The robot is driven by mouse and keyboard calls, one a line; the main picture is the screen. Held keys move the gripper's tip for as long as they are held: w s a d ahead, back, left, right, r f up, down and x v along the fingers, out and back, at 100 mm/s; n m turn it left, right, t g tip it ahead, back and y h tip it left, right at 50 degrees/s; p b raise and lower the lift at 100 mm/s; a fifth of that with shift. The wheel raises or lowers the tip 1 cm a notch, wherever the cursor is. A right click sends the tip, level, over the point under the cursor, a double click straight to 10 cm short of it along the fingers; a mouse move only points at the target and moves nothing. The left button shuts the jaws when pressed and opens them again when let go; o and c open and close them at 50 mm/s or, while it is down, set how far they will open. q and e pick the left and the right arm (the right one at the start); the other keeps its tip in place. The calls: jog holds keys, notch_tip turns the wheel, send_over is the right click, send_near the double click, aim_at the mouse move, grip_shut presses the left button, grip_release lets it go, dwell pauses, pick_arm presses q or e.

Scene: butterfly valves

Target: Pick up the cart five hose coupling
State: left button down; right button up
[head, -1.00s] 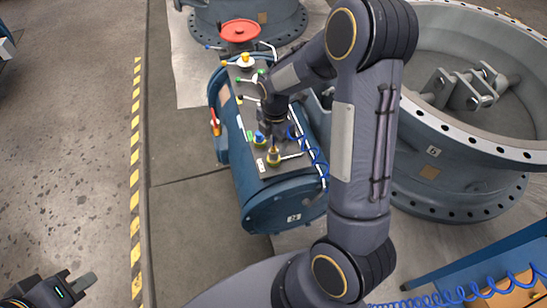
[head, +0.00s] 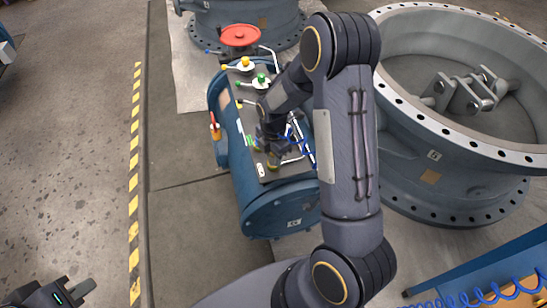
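A blue tank (head: 262,208) lies on the floor in the head view, with a dark panel (head: 247,118) of valves and fittings on top. My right gripper (head: 271,150) points down over the near end of this panel, at the small brass fittings (head: 273,162). A piece of blue coiled hose (head: 294,138) shows just right of the gripper. The arm covers the rest of it. The hose coupling itself is hidden or too small to tell, and I cannot tell whether the fingers hold it. My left gripper (head: 80,291) is at the bottom left, away from the tank, its opening unclear.
Green (head: 262,79) and yellow (head: 245,63) knobs are on the panel's far part. A large grey valve ring (head: 450,150) is at the right. A blue coil (head: 470,299) lies bottom right. Floor at left is clear.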

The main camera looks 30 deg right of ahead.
jog(key=shift+c, duration=1.1)
